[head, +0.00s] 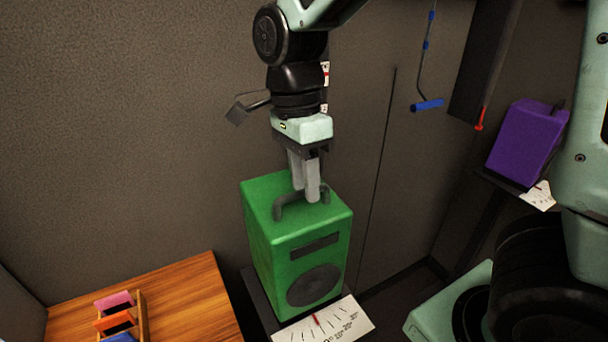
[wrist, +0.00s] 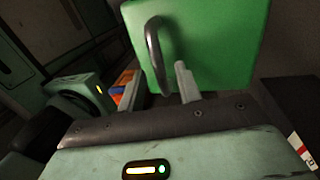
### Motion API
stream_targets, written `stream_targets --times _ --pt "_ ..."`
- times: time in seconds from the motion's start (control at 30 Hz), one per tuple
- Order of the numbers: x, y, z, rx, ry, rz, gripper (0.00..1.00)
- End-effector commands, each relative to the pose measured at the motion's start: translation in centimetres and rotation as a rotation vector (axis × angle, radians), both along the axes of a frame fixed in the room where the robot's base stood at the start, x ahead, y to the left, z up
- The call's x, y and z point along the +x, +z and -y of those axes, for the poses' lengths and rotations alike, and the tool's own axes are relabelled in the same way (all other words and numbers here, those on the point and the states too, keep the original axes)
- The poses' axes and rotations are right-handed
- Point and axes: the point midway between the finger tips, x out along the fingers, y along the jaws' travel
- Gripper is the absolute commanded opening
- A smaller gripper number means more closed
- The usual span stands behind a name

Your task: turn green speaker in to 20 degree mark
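The green speaker (head: 265,235) stands upright on a dark stand, with a dark arched handle (head: 288,205) on its top and a round cone on its front. In the wrist view the speaker (wrist: 220,40) and its handle (wrist: 153,45) show close ahead. My gripper (head: 306,197) points down at the handle from above. In the wrist view its fingers (wrist: 160,84) stand apart with the handle's end between them; I cannot tell whether either touches it. A white degree card (head: 335,325) lies before the speaker, with a red mark on it; its exact reading is too small to tell.
A wooden table (head: 185,300) with a rack of coloured items (head: 118,318) is at lower left. A purple speaker (head: 525,140) with its own white card (head: 539,196) stands at right. A blue-handled hanging rod (head: 427,104) is on the wall behind.

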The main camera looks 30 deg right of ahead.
Motion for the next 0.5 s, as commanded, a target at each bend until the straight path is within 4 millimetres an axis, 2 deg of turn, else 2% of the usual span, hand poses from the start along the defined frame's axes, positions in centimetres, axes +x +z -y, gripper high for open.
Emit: stream_targets --times 0.13,0.2,0.27,0.5 --pt "0.01 0.01 0.00 0.000 0.000 0.000 0.34" --pt "0.01 0.02 0.00 0.000 0.000 0.000 0.15" --pt "0.02 0.03 0.00 0.000 0.000 0.000 0.00" --pt "0.06 0.21 0.15 -0.001 0.035 0.000 0.00"
